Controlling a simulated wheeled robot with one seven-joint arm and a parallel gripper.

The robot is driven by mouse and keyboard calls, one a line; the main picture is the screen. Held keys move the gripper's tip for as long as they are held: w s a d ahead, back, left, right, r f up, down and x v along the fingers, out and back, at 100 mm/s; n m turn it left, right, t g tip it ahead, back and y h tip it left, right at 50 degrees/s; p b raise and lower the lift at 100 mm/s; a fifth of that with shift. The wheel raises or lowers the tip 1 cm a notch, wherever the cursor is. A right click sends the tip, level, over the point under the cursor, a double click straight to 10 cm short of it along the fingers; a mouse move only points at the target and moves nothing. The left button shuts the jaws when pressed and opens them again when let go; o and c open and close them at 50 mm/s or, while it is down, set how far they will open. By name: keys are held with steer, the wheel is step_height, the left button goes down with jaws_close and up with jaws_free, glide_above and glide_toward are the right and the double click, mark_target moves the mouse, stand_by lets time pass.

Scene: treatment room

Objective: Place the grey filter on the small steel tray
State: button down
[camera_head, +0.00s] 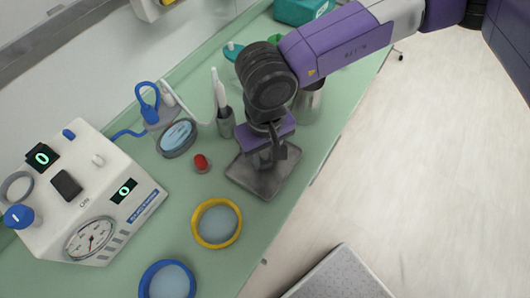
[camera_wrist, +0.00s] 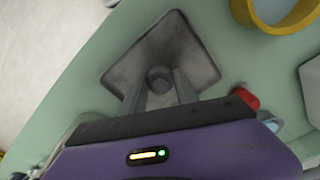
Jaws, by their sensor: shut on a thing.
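The small steel tray (camera_head: 241,173) lies on the green counter, below my gripper (camera_head: 268,160). In the wrist view the tray (camera_wrist: 190,40) is seen from above, a square with a raised rim. My gripper (camera_wrist: 161,88) is shut on a small round grey piece, the grey filter (camera_wrist: 159,76), over the middle of the tray. I cannot tell whether the filter touches the tray floor. In the head view my fingers mostly hide the filter.
A red-capped item (camera_head: 201,163) and a grey holder with white-handled tools (camera_head: 225,122) stand close left of the tray. A yellow ring dish (camera_head: 217,223) is nearer the front. A metal cup (camera_head: 308,102) stands behind. The counter edge is close on the right.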

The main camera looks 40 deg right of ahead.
steer(key=c, duration=0.9)
jaws_free()
